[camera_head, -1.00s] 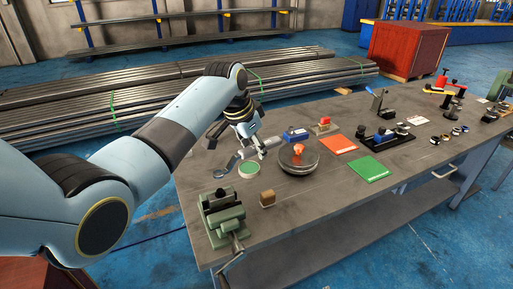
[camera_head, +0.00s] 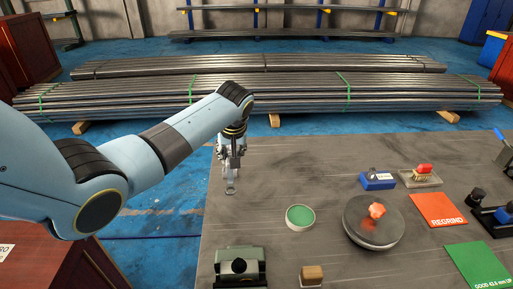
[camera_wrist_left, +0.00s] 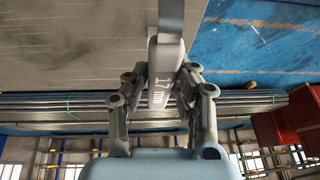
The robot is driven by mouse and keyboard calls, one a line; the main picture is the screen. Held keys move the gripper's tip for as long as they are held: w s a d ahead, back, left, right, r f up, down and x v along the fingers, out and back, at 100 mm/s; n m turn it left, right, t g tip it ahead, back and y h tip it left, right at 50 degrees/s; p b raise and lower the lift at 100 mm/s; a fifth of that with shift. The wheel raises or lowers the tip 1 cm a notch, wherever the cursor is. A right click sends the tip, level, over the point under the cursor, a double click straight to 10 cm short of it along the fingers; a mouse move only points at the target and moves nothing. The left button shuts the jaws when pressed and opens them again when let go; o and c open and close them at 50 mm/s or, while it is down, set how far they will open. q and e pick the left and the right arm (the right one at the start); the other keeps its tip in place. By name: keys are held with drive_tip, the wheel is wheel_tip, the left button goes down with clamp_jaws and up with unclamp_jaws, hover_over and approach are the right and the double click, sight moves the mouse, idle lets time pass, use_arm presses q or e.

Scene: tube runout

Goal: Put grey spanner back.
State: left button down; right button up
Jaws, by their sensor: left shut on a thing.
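My left gripper (camera_head: 231,160) is shut on the grey spanner (camera_head: 231,186), near the back left corner of the bench in the head view. The spanner's lower end hangs below the fingers; I cannot tell whether it touches the bench. In the left wrist view the spanner (camera_wrist_left: 166,62) stands between the fingers of the left gripper (camera_wrist_left: 158,85), its shaft marked with a size in mm. Its far end is cut off by the top of that view. My right gripper is not in view.
Steel bars (camera_head: 300,92) lie behind.

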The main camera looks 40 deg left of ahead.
use_arm(q)
drive_tip(key=shift+s+a+f, duration=0.3)
drive_tip(key=shift+s+f, duration=0.1)
drive_tip(key=shift+s, duration=0.05)
drive_tip(key=shift+s+d+r, duration=0.1)
drive_tip(key=shift+s+r, duration=0.05)
drive_tip(key=shift+s, duration=0.2)
drive_tip(key=shift+w, duration=0.1)
drive_tip(key=shift+w+p, duration=0.1)
drive_tip(key=shift+p, duration=0.25)
drive_tip(key=shift+f+b, duration=0.4)
drive_tip(key=shift+f, duration=0.1)
wheel_tip(320, 180, down, 4)
drive_tip(key=b, duration=0.2)
drive_tip(key=shift+f+b, duration=0.15)
drive_tip(key=shift+b, duration=0.25)
drive_tip(key=shift+f+b, duration=0.5)
drive_tip(key=shift+f, duration=0.45)
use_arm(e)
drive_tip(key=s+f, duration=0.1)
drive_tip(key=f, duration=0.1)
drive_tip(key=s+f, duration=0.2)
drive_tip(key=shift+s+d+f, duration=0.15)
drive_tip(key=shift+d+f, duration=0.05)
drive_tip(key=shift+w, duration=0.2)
